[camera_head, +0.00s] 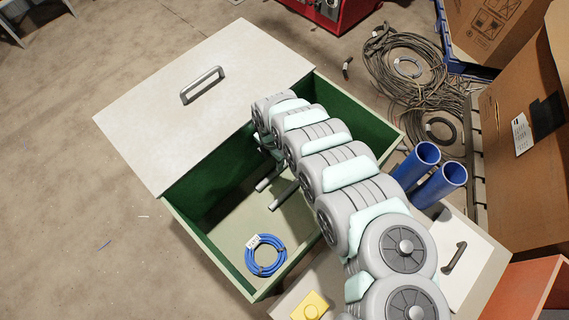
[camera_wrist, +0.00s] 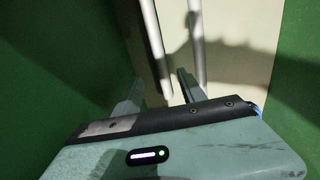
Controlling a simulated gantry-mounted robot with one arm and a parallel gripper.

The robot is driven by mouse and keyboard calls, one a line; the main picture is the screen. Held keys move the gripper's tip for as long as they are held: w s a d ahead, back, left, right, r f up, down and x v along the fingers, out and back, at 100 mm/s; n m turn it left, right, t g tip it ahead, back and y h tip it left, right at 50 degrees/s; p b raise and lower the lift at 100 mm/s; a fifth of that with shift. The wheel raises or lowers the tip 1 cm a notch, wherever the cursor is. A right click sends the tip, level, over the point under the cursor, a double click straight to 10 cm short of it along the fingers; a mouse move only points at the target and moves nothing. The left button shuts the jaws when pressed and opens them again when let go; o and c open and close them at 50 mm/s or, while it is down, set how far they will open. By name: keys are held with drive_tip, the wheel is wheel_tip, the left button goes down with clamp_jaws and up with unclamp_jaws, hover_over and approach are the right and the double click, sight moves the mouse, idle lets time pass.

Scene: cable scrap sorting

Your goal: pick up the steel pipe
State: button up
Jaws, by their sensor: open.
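Two slim grey metal pipes lie on the floor of the green-walled box, partly hidden by my arm in the head view. One is the left pipe (camera_head: 267,179), the other the right pipe (camera_head: 284,195). In the wrist view the left pipe (camera_wrist: 152,40) runs down between the fingers of my gripper (camera_wrist: 160,76), and the right pipe (camera_wrist: 197,40) passes beyond the right finger. I cannot tell which is the steel one. My gripper is open, low inside the box, with nothing visibly clamped. Its fingertips are hidden in the head view.
The box's green walls (camera_head: 213,253) stand close around my gripper. A blue cable coil (camera_head: 265,256) with a white tag lies on the box floor. A white lid (camera_head: 203,101) with a handle covers the box's upper left. Two blue tubes (camera_head: 438,184) stand right of my arm.

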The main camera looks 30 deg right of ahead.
sight(275, 171)
wheel_tip(275, 171, down, 3)
drive_tip(key=shift+s+a+f+b, duration=0.1)
drive_tip(key=shift+s+f+b, duration=0.05)
drive_tip(key=shift+b, duration=0.3)
drive_tip(key=shift+d+f+b, duration=0.15)
drive_tip(key=shift+f+b, duration=0.7)
drive_tip(key=shift+f, duration=0.7)
drive_tip(key=shift+d+f+b, duration=0.15)
drive_tip(key=shift+f+b, duration=0.65)
drive_tip(key=shift+f, duration=0.75)
drive_tip(key=shift+d+r, duration=0.1)
drive_tip(key=shift+c, duration=0.5)
clamp_jaws()
